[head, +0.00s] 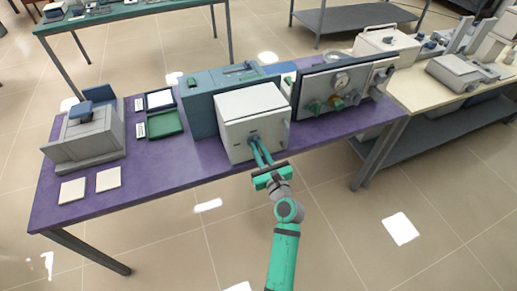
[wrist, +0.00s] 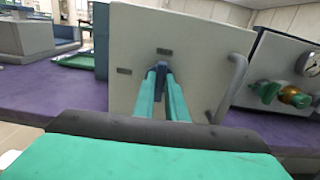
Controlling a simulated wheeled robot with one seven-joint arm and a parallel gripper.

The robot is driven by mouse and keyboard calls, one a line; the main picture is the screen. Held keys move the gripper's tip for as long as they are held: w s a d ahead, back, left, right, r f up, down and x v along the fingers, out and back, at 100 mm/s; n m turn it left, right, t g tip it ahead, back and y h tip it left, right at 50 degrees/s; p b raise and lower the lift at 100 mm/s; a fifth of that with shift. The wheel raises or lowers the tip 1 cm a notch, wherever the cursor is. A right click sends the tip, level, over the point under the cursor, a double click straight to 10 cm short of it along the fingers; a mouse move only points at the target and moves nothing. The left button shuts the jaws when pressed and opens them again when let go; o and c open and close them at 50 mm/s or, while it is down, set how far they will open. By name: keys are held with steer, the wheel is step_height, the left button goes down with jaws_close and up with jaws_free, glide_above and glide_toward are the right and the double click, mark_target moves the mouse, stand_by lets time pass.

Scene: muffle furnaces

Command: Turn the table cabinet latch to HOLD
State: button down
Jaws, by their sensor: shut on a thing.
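The white table cabinet (head: 252,116) stands on the purple table, its front facing me. Its front door (wrist: 190,48) fills the middle of the wrist view, with a grey bar handle (wrist: 236,85) on the right side. The dark blue latch (wrist: 161,69) is on the door's front, below a small dark label (wrist: 164,51); a second label (wrist: 124,71) is to its left. My gripper (head: 257,145) reaches the door, and its green fingers (wrist: 163,80) are shut on the latch. The fingers hide part of the latch, and the label lettering is too small to read.
A gas panel with gauge and knobs (head: 338,88) stands right of the cabinet. A blue-grey unit (head: 199,115) is close behind and left. Green tray (head: 166,124), grey furnace (head: 88,136) and two white tiles (head: 108,179) are farther left.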

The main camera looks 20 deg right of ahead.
steer(key=n, duration=1.7)
steer(key=shift+a+f, duration=0.25)
steer(key=shift+a, duration=0.1)
steer(key=shift+n, duration=0.4)
steer(key=c, duration=1.8)
jaws_free()
steer(key=s, duration=1.1)
steer(key=shift+d, duration=0.2)
